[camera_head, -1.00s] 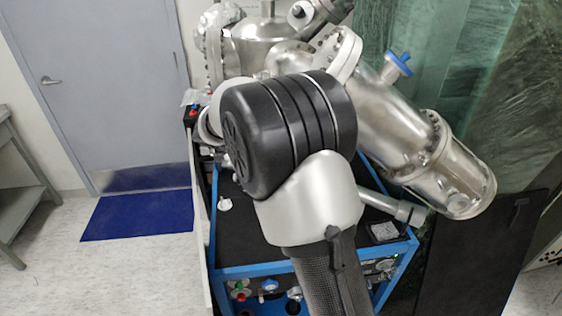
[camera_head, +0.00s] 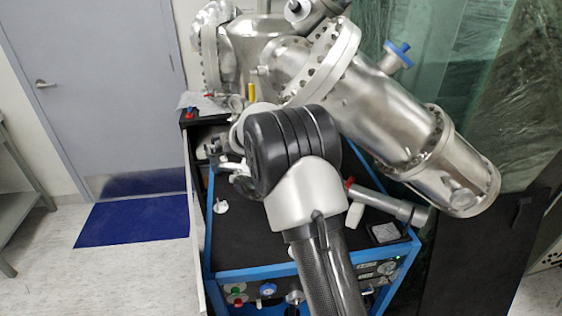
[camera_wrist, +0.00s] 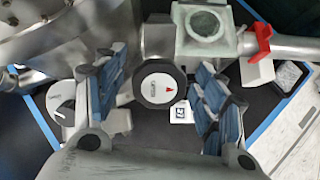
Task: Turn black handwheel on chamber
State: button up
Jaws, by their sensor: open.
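The black handwheel (camera_wrist: 160,84) shows in the wrist view, with a black rim and a white face bearing a small red mark. It sits below the metal chamber parts. My gripper (camera_wrist: 161,74) is open, with one blue-padded finger to the left of the wheel and one to the right. Gaps show on both sides, so the fingers look apart from it; the depth between them is hard to judge. In the head view the silver chamber (camera_head: 385,115) stands over the cart, and my arm hides the handwheel.
A red lever (camera_wrist: 261,42) and a white block (camera_wrist: 256,71) lie right of the right finger. A white round part (camera_wrist: 62,102) is left of the left finger. The chamber has a blue knob (camera_head: 396,53).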

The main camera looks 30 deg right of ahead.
jog(key=shift+c, duration=0.3)
jog(key=c, duration=1)
